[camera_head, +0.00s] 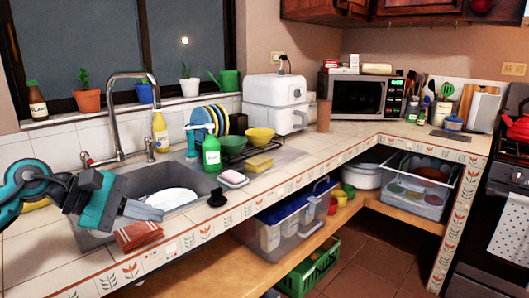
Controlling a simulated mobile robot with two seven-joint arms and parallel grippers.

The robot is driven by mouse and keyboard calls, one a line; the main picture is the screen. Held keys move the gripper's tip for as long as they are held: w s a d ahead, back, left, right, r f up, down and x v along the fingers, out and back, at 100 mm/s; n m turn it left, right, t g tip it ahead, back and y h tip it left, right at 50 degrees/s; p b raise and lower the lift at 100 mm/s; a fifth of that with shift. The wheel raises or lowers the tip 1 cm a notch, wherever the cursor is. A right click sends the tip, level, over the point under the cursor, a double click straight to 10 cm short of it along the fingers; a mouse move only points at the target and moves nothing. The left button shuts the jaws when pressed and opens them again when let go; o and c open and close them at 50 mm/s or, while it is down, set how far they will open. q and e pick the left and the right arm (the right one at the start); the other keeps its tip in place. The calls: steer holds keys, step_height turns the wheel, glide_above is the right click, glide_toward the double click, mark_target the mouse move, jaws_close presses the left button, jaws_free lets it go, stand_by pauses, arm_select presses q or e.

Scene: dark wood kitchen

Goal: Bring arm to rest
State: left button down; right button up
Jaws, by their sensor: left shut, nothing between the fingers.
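My left arm comes in from the left edge in the head view. My left gripper (148,211) hangs over the near left part of the sink (190,180), its grey fingers closed with nothing between them. A white plate (172,198) lies in the sink just beyond the fingertips. A folded reddish-brown cloth (138,235) lies on the counter edge just below the gripper. My right arm and gripper are not in view.
A tall faucet (113,110) rises behind the sink. A green soap bottle (211,154), a dish rack with plates and a yellow bowl (260,136) stand right of the sink. A black sink stopper (217,197) sits on the front counter edge. The counter toward the microwave (357,97) has free room.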

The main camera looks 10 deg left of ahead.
arm_select(q)
steer(key=s+d+f+n+t+h+p, duration=0.25)
steer(key=d+n+h, duration=0.35)
steer(key=d+n, duration=0.6)
steer(key=s+a+f+m+t+y+p, duration=0.1)
steer(key=s+f+m+y, duration=0.6)
steer(key=f+m, duration=0.6)
steer(key=s+a+f+m+t+y+p, duration=0.1)
steer(key=s+a+f+m+y, duration=0.1)
steer(key=s+f+m+y, duration=0.4)
steer(key=s+f+m, duration=0.3)
steer(key=f+m, duration=0.4)
steer(key=m, duration=0.1)
steer(key=shift+s+a+f+m+y, duration=0.15)
steer(key=shift+s+a+m+y, duration=0.1)
steer(key=shift+m+y, duration=0.15)
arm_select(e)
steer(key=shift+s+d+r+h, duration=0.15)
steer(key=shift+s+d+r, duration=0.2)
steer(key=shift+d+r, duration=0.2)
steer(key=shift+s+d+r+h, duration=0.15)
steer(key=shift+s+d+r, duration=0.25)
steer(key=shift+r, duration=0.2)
